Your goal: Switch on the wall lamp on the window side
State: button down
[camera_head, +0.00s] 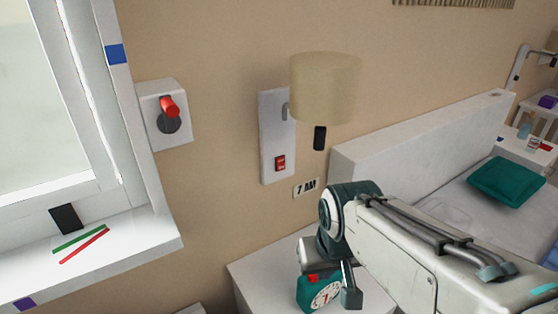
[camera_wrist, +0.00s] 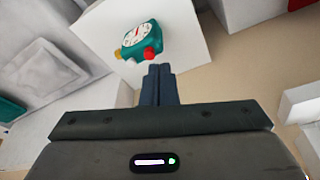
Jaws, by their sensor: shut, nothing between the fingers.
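The wall lamp on the window side has a beige shade (camera_head: 325,88) on a tall white wall plate (camera_head: 275,130). A small red switch (camera_head: 280,163) sits low on that plate. The shade looks unlit. My gripper (camera_wrist: 160,68) is shut and empty in the wrist view, its fingers pointing toward the bedside table and clock. In the head view my arm's end is below and right of the switch, apart from it, and the fingertips are hard to make out there.
A teal clock (camera_head: 322,292) stands on the white bedside table (camera_head: 250,272), close to my arm. A white box with a red lever (camera_head: 170,107) is on the wall by the window. The bed headboard (camera_head: 420,135) is at right.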

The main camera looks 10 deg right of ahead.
aim_at(282, 169)
jog(key=w+d+f+n+t+b, duration=0.1)
jog(key=w+d+n+t, duration=0.25)
jog(key=w, duration=0.35)
jog(key=w+d+f+n+t+b, duration=0.1)
jog(key=w+d+n+t, duration=0.2)
jog(key=w, duration=0.5)
jog(key=w+d+f+n+t+b, duration=0.1)
jog(key=w+d+n+t+b, duration=0.15)
jog(key=w+n, duration=0.35)
jog(key=w+a+f+n+t+y+b, duration=0.1)
jog(key=w+a+n+t+y, duration=0.2)
jog(key=n, duration=0.7)
jog(key=shift+w+f+t+y, duration=0.3)
jog(key=shift+w+y, duration=0.95)
jog(key=shift+y, duration=0.35)
jog(key=shift+a+r, duration=0.1)
jog(key=p+x, duration=0.2)
jog(key=x, duration=1.2)
